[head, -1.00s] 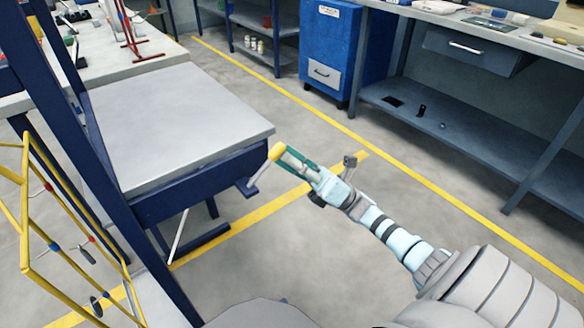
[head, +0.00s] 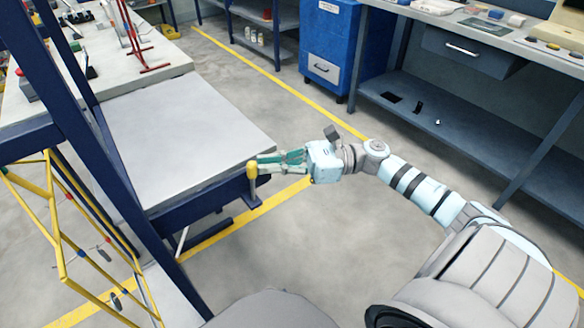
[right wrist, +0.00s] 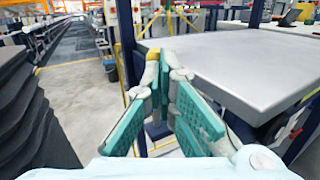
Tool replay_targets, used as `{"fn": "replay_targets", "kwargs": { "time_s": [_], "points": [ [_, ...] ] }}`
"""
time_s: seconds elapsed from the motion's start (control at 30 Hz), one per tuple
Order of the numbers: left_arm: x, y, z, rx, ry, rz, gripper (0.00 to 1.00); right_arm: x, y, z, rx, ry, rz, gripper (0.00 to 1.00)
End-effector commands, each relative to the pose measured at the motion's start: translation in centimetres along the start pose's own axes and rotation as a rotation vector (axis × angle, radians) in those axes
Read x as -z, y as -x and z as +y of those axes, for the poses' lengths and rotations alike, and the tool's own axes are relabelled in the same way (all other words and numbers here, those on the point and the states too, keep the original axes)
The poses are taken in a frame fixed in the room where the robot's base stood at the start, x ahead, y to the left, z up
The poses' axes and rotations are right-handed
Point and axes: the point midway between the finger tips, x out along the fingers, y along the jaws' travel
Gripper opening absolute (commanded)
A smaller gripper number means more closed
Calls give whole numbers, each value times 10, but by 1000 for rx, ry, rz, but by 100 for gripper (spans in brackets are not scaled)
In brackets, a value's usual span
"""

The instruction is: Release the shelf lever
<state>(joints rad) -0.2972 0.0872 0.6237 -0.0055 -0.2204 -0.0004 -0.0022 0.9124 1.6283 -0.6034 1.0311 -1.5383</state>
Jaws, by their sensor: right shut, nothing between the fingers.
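The shelf lever (head: 252,170) has a yellow knob on a short grey rod at the right front corner of the grey shelf (head: 185,140). It stands nearly upright. My right gripper (head: 264,163) reaches in from the right with its green-padded fingers shut and empty. Its tips are right beside the knob; whether they touch it I cannot tell. In the right wrist view, the yellow knob (right wrist: 152,55) shows just beyond the fingertips (right wrist: 166,78), and the lever's rod is mostly hidden behind the fingers. My left gripper is not in view.
A dark blue upright post (head: 130,190) and a yellow frame (head: 50,215) stand at the left. A workbench with a lower shelf (head: 450,130) and a blue cabinet (head: 328,45) line the back right. The floor right of the shelf is clear.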

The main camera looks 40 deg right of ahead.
Motion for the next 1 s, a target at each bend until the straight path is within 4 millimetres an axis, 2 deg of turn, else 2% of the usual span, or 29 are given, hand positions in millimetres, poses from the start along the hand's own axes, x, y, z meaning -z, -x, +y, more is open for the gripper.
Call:
{"fn": "replay_targets", "kwargs": {
  "time_s": [0.77, 1.0],
  "points": [
    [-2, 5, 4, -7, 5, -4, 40, -2, -6, 3, -1, -2, -4, 0],
    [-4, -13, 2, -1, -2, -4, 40, 1, 5, -1, -22, -1, -2, 0]
  ]
}}
